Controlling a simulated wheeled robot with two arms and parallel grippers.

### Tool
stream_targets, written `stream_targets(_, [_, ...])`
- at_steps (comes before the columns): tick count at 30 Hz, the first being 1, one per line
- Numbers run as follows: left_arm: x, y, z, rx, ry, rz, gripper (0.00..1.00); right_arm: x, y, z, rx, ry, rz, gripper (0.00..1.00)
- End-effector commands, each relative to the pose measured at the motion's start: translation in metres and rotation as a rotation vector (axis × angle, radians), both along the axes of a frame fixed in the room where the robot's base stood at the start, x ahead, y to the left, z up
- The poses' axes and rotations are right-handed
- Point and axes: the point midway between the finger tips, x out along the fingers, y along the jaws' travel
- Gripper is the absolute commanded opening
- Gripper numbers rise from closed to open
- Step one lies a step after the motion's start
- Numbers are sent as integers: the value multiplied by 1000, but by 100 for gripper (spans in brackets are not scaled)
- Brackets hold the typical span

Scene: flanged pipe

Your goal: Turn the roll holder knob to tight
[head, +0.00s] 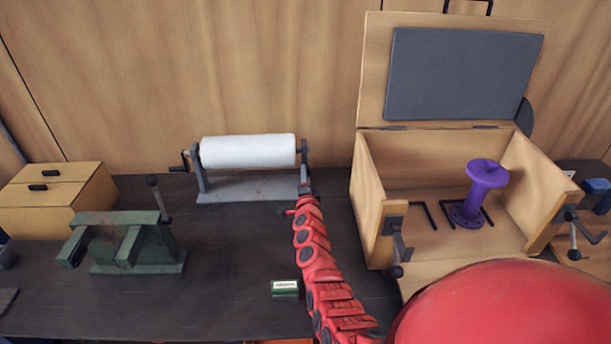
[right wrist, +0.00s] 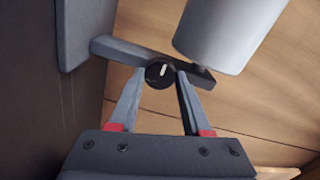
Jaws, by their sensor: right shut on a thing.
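The roll holder (head: 243,189) stands on the dark bench near the back wall, with a white roll (head: 248,151) between its two posts. My right gripper (head: 305,197) is at the holder's right post, at the end of the red arm. In the right wrist view, the small black round knob (right wrist: 159,73) with a white pointer line sits on the grey post (right wrist: 125,52). My right gripper's fingers are closed on either side of this knob. The white roll also shows close beside it (right wrist: 228,32). In the head view the knob is hidden. My left gripper is out of view.
A green vise-like tool (head: 130,250) and a wooden drawer box (head: 90,190) are on the left. An open wooden box (head: 375,175) with a purple spool (head: 486,180) stands right of my arm.

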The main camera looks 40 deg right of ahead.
Motion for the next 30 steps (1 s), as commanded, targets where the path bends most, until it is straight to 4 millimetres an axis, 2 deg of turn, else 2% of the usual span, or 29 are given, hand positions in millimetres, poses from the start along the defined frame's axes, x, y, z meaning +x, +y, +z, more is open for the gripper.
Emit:
stream_targets(17, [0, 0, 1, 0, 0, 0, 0, 0, 1, -1, -27, 18, 2, 0])
stream_targets(18, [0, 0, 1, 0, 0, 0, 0, 0, 1, -1, -27, 18, 2, 54])
stream_targets(22, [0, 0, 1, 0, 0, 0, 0, 0, 0, 0, -26, 17, 2, 77])
stream_targets(30, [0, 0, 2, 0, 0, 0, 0, 0, 0, 0, -25, 17, 1, 78])
